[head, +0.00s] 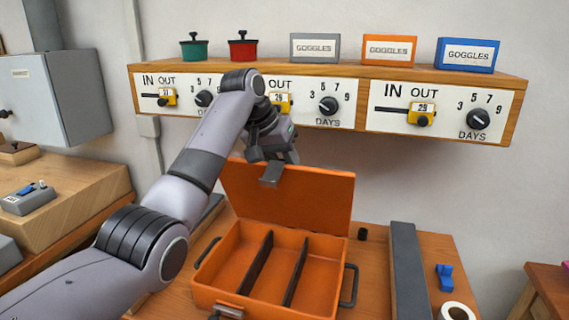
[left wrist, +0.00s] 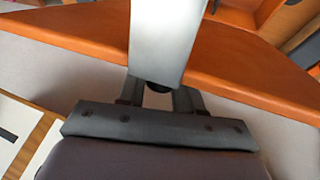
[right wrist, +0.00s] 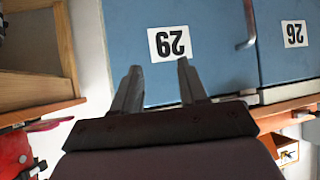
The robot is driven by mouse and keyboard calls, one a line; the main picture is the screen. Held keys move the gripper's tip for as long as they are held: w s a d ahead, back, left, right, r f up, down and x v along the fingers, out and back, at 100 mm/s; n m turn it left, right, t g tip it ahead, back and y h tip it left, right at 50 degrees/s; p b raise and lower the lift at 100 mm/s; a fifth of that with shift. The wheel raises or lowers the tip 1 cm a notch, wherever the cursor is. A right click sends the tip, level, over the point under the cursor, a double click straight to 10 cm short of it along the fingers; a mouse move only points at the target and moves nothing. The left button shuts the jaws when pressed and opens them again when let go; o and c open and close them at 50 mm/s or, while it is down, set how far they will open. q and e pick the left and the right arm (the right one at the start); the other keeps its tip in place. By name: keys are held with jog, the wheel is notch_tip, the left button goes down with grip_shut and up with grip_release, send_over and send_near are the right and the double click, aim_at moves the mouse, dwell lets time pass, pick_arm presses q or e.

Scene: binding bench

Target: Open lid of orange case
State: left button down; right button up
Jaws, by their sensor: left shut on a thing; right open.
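The orange case (head: 230,256) stands on the wooden bench with its lid (head: 318,200) raised, about upright at the back. The case holds dark dividers (head: 296,270) and its compartments look empty. My left gripper (head: 270,160) is at the lid's top edge, shut on the grey latch tab (head: 270,175). The tab also shows large in the left wrist view (left wrist: 157,40), in front of the orange lid (left wrist: 235,62), hiding part of the fingers. My right gripper (right wrist: 155,85) is open and empty, away from the case, outside the head view.
A wooden shelf (head: 340,75) with dial panels runs above the case, close to my left gripper. A grey bar (head: 407,270), blue part (head: 445,277) and tape roll (head: 456,312) are right of the case. Blue doors (right wrist: 215,45) numbered 29 and 26 face my right gripper.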

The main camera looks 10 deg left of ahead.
pick_arm(q)
jog(key=c, duration=0.8)
grip_release()
jog(key=shift+b+v, duration=0.65)
jog(key=shift+v, duration=2.95)
